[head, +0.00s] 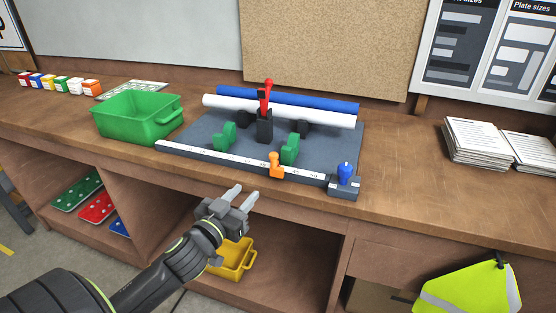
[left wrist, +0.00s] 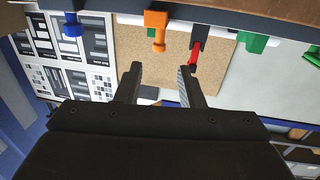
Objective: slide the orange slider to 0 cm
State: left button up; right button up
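The orange slider (head: 275,165) stands upright on the white ruled scale (head: 215,157) along the front edge of a grey bench device. It sits right of the scale's middle; the figures are too small to read. My left gripper (head: 245,192) is open and empty, in front of the bench edge, below and left of the slider and apart from it. In the left wrist view the slider (left wrist: 156,30) shows beyond the open fingers (left wrist: 160,76), roughly in line with the gap between them. My right gripper is in neither view.
A blue knob (head: 345,172) stands at the scale's right end. Green clamps (head: 290,149) and a red-handled lever (head: 266,98) stand behind the scale, with white and blue rolls at the back. A green bin (head: 137,116) is at the left. The bench front is clear.

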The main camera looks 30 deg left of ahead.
aim_at(272, 164)
pick_arm(q)
jog(key=w+p, duration=0.1)
jog(key=w, duration=0.4)
jog(key=w+p, duration=0.1)
jog(key=w, duration=0.4)
jog(key=w+a+p, duration=0.1)
jog(key=w, duration=0.4)
jog(key=shift+w+a, duration=0.1)
jog(key=shift+w, duration=0.1)
grip_shut()
